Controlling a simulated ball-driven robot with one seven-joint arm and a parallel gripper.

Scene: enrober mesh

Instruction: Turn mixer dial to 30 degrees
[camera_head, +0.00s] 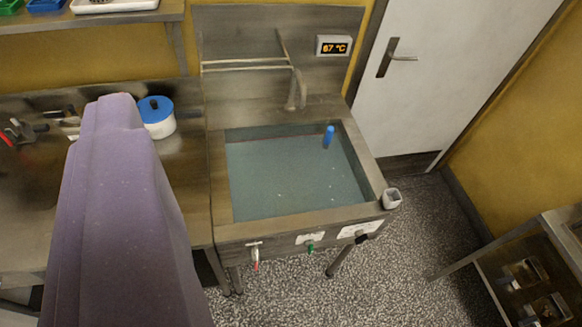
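No part is clearly marked as the mixer dial. On the front of the steel basin (228,232) are a red-tipped lever (255,264), a small green fitting (310,247) and a dark knob (362,239). They are too small to read any angle. A wall display (334,46) above the basin reads 67 °C. My gripper's fingers are not in view. A large purple-grey part of my arm covers the left of the view and hides part of the counter.
The basin holds water with a blue object (329,136) in it. A blue-lidded white pot (157,116) stands on the left counter. A small cup-like part (392,197) sits at the basin's right corner. A shelf unit (500,262) stands lower right. Speckled floor (425,255) between is clear.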

